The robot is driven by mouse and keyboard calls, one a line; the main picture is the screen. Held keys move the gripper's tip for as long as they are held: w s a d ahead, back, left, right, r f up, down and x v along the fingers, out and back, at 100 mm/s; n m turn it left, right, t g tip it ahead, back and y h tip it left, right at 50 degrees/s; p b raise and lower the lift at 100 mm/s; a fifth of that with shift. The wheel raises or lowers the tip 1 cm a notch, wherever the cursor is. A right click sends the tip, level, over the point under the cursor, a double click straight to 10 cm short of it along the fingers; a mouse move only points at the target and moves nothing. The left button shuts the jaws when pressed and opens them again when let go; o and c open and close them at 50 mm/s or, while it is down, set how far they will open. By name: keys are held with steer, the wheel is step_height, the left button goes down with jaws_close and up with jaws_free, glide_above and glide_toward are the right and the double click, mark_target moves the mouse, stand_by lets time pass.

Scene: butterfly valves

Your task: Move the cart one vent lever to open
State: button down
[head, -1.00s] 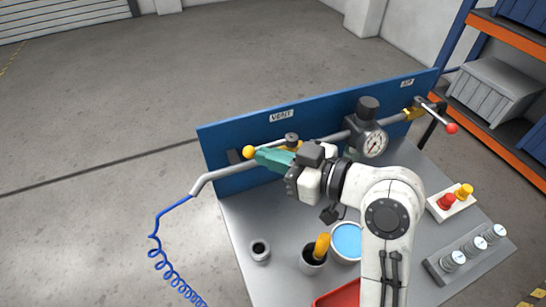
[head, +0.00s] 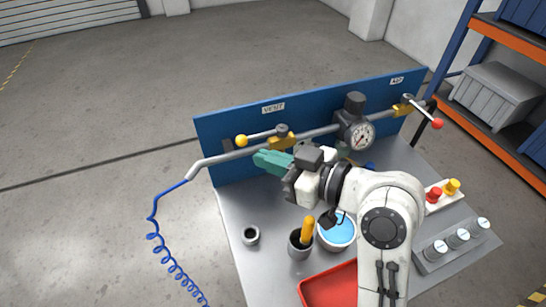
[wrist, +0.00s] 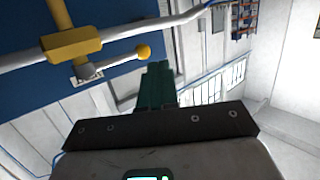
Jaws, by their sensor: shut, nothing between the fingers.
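The vent lever (head: 262,137) is a thin bar with a yellow ball knob (head: 241,141). It runs left from the yellow valve (head: 281,141), roughly along the grey pipe, below the VENT label (head: 273,108). The knob also shows in the wrist view (wrist: 143,51), with the valve body (wrist: 72,45) to its left. My gripper (head: 258,158) has teal fingers, shut and empty. In the head view they lie just below and right of the knob, with a small gap. In the wrist view the fingers (wrist: 158,75) are also apart from the lever.
The blue panel (head: 225,165) stands behind the pipe. A gauge (head: 358,136) and a red-knobbed lever (head: 437,123) are to the right. Cups, a blue-filled bowl (head: 338,232) and a red tray (head: 328,288) sit on the cart top. A blue coiled hose (head: 155,238) hangs at left.

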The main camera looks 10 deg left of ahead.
steer(key=s+d+r+b, duration=0.1)
steer(key=s+d, duration=0.4)
steer(key=s, duration=0.2)
steer(key=shift+s+r, duration=0.2)
steer(key=shift+r, duration=0.1)
